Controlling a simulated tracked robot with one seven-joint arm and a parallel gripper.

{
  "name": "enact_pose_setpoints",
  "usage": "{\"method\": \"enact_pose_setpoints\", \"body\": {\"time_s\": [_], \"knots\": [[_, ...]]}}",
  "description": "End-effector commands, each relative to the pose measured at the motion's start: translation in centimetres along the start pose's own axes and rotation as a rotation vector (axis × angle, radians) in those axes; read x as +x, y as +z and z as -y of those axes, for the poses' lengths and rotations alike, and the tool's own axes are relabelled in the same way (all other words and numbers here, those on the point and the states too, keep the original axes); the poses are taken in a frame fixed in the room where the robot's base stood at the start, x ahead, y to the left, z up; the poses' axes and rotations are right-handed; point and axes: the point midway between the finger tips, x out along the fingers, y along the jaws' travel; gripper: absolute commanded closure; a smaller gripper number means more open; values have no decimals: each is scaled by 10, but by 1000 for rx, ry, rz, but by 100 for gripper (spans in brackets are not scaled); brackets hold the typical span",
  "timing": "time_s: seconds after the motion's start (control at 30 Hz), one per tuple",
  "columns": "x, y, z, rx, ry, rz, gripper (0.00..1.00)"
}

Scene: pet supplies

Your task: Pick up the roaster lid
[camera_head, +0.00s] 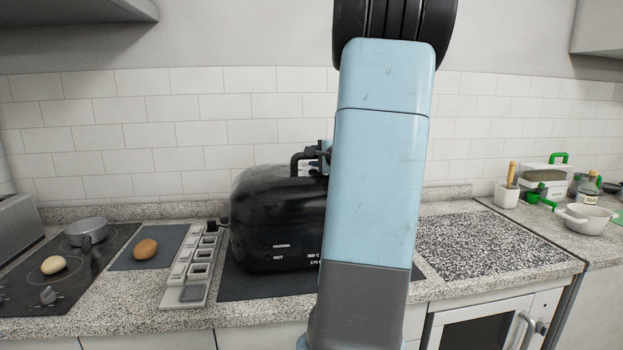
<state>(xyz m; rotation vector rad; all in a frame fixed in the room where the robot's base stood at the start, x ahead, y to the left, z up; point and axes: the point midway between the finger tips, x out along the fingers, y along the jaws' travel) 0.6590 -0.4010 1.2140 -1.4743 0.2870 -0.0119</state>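The black roaster (262,245) stands on a dark mat on the counter, left of my arm. Its rounded lid (268,185) is on top, with a dark raised handle (296,160) beside my arm. My blue arm covers the right part of the roaster and lid. Only a small part of my gripper (322,155) shows at the arm's left edge, right at the handle. Its fingertips are mostly hidden, so I cannot tell whether it is open or shut, or whether it touches the handle.
A grey compartment tray (184,293) lies left of the roaster. A brown egg-shaped object (146,249) rests on a mat (124,262). A pot (86,230) and a pale egg-shaped object (54,265) sit on the dark hob (30,297). The speckled panel (487,245) at right is clear.

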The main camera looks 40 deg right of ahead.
Motion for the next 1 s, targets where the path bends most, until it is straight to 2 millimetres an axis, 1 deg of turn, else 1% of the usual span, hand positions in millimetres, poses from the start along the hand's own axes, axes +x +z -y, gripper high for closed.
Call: {"method": "enact_pose_setpoints", "body": {"time_s": [0.03,0.13,0.4,0.47,0.8,0.83,1.0], "knots": [[6,0,0,1,0,1,61],[12,0,1,0,-1,1,61],[14,1,0,-1,0,1,61],[14,1,0,-1,0,1,66],[14,1,0,-1,0,2,98],[14,2,0,0,0,2,100],[14,2,0,0,1,2,100]]}}
